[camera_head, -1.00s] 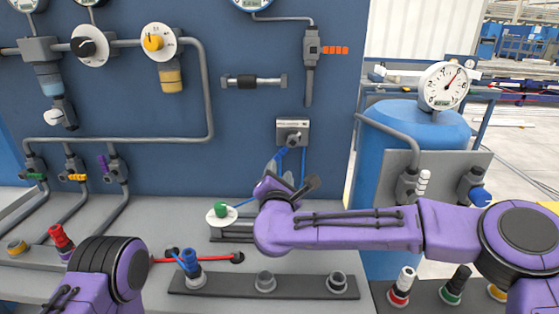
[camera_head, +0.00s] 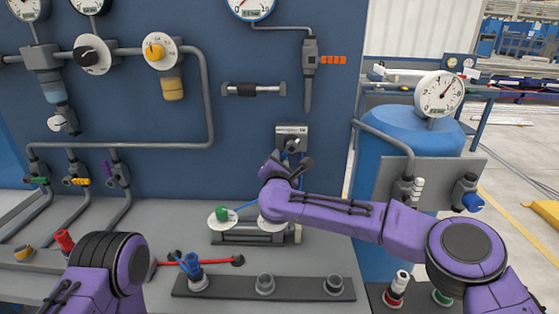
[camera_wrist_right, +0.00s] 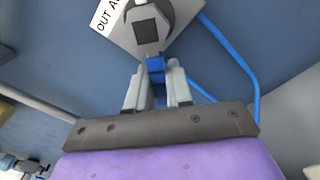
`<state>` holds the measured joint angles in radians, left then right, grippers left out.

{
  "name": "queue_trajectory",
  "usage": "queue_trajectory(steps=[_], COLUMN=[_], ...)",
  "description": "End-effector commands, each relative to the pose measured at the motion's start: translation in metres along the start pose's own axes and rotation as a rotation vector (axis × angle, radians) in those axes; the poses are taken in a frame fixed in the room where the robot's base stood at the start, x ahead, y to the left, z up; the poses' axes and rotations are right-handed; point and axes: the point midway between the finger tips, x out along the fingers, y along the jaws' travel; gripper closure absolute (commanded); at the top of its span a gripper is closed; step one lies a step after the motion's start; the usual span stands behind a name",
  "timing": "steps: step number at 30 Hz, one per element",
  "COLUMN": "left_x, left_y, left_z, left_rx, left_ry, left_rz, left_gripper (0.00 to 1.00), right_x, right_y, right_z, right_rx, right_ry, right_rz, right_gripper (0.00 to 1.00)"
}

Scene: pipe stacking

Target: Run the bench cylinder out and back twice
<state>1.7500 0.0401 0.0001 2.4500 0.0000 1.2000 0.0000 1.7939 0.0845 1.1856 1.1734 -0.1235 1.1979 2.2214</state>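The bench cylinder (camera_head: 245,239) is a low grey body lying on the bench, with pale round discs on top, one carrying a green knob (camera_head: 222,213). A small beige piece (camera_head: 298,233) stands at its right end. Above it, a hand valve on a pale plate (camera_head: 291,131) is fixed to the blue panel; its label in the right wrist view (camera_wrist_right: 103,15) reads "OUT A…", the rest cut off. A blue lever (camera_wrist_right: 155,68) hangs from the valve. My right gripper (camera_wrist_right: 157,80) has its grey fingers on both sides of this lever, apparently closed on it. My left gripper is out of view.
Blue hoses (camera_wrist_right: 238,65) run close beside my right gripper. A rail with grey sockets (camera_head: 265,285) and a blue-topped fitting (camera_head: 194,270) lies at the bench front. A blue tank (camera_head: 412,135) with a gauge (camera_head: 439,94) stands right.

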Motion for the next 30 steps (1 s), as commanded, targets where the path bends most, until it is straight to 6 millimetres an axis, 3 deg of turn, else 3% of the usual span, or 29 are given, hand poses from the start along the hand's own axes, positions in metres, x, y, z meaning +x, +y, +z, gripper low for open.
queue_trajectory(steps=[13,30], left_x=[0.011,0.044], left_y=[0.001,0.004], left_z=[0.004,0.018], left_rx=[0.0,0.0], left_ry=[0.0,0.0], left_rz=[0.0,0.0], left_gripper=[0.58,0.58], right_x=[0.0,0.0], right_y=[-0.006,-0.025], right_z=[-0.002,0.004], right_rx=[-0.066,-0.463], right_ry=[0.0,0.0], right_rz=[0.0,0.0], right_gripper=[1.0,1.0])
